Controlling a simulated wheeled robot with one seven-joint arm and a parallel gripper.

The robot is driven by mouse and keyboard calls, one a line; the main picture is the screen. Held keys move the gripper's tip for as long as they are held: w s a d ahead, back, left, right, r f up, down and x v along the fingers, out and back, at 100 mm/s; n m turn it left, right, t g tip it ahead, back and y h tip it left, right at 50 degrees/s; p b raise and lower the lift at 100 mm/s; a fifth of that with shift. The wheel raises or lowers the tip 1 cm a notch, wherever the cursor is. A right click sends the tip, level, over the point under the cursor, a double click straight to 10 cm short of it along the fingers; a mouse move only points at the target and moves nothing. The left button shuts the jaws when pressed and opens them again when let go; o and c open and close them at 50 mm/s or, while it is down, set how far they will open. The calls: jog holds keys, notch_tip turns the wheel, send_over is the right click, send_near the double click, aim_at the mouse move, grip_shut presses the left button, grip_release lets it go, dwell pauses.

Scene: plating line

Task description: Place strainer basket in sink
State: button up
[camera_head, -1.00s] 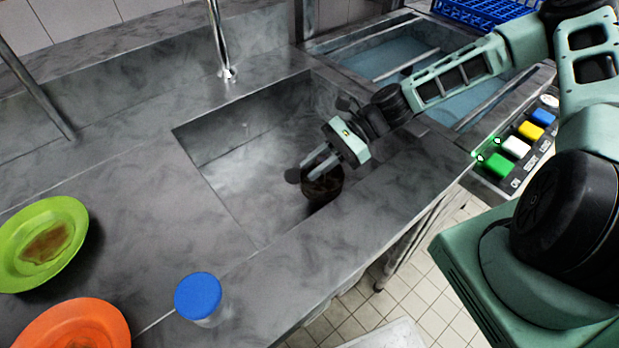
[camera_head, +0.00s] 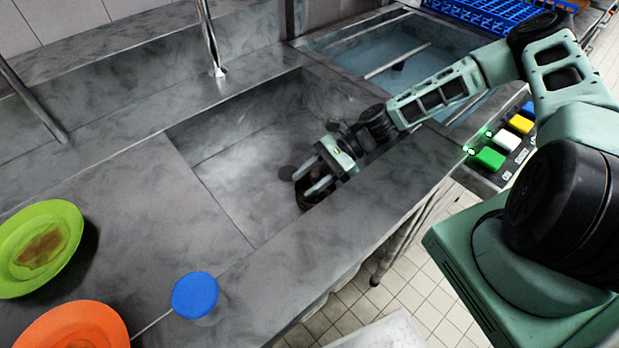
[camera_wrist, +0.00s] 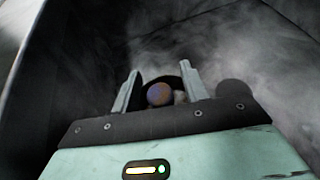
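The strainer basket (camera_head: 307,199) is a dark round cup at the near right side of the sink (camera_head: 235,180). My gripper (camera_head: 303,184) reaches down into the sink from the right with its fingers at the basket. In the wrist view, the fingers (camera_wrist: 160,80) stand either side of the dark basket (camera_wrist: 152,80), seemingly pressed on it. A dark disc (camera_head: 287,173), likely the drain, lies on the sink floor left of the fingers. The basket's underside is hidden, so I cannot tell whether it touches the floor.
The near sink wall is close to my gripper. A faucet (camera_head: 212,50) stands behind the sink. A button panel (camera_head: 500,155) is at right.

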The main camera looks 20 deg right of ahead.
jog(key=shift+r, duration=0.1)
jog(key=b+v, duration=0.1)
jog(key=v, duration=0.6)
jog(key=shift+d+r, duration=0.2)
dwell(0.4)
